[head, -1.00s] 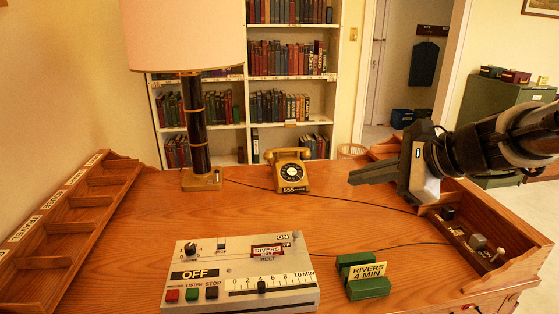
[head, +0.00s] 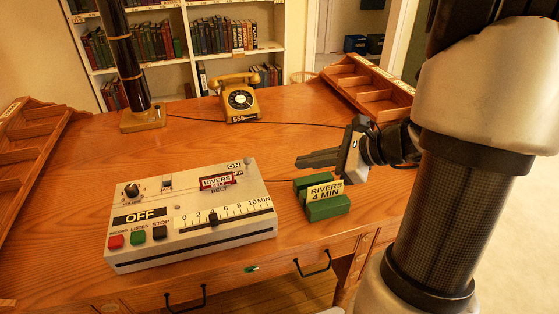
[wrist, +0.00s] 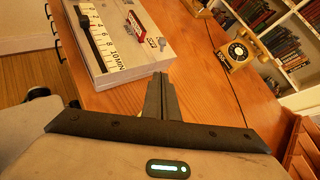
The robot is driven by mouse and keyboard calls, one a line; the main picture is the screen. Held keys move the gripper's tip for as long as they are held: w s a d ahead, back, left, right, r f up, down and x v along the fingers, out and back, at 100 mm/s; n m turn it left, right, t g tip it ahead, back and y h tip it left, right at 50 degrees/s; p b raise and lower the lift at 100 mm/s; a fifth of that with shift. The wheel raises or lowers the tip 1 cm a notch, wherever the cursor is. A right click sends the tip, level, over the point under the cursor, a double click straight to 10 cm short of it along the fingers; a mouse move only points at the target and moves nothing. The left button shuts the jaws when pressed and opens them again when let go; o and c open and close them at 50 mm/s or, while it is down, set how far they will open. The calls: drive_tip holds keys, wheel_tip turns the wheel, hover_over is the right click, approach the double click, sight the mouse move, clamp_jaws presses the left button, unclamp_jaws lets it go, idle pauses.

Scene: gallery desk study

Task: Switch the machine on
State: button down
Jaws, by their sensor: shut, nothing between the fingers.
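The machine (head: 190,245) is a pale grey box on the wooden desk, with an OFF label (head: 140,217), an ON label (head: 235,167) at its back right corner and a small round knob (head: 247,161) beside it. Red, green and black buttons sit at its front left, next to a minutes slider (head: 213,220). The machine also shows in the wrist view (wrist: 152,62). My gripper (head: 298,161) is shut and empty, to the right of the machine and apart from it, pointing left. Its fingers also show in the wrist view (wrist: 160,78).
A green block holder (head: 328,208) with a yellow "RIVERS 4 MIN" card stands right of the machine, close below my gripper in the picture. A gold telephone (head: 240,98) and a lamp base (head: 143,118) stand behind. A wooden rack (head: 345,82) edges the desk at back right.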

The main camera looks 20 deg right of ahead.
sight(247, 164)
drive_tip(key=a+r+b+x, duration=0.1)
drive_tip(key=r+b+x, duration=0.1)
drive_tip(key=x, duration=1)
drive_tip(key=shift+w+a+b, duration=0.35)
drive_tip(key=shift+a+b, duration=0.05)
drive_tip(key=shift+b, duration=0.15)
drive_tip(key=shift+r+p, duration=0.2)
drive_tip(key=shift+p, duration=0.15)
drive_tip(key=shift+w+r+p, duration=0.1)
drive_tip(key=shift+p, duration=0.75)
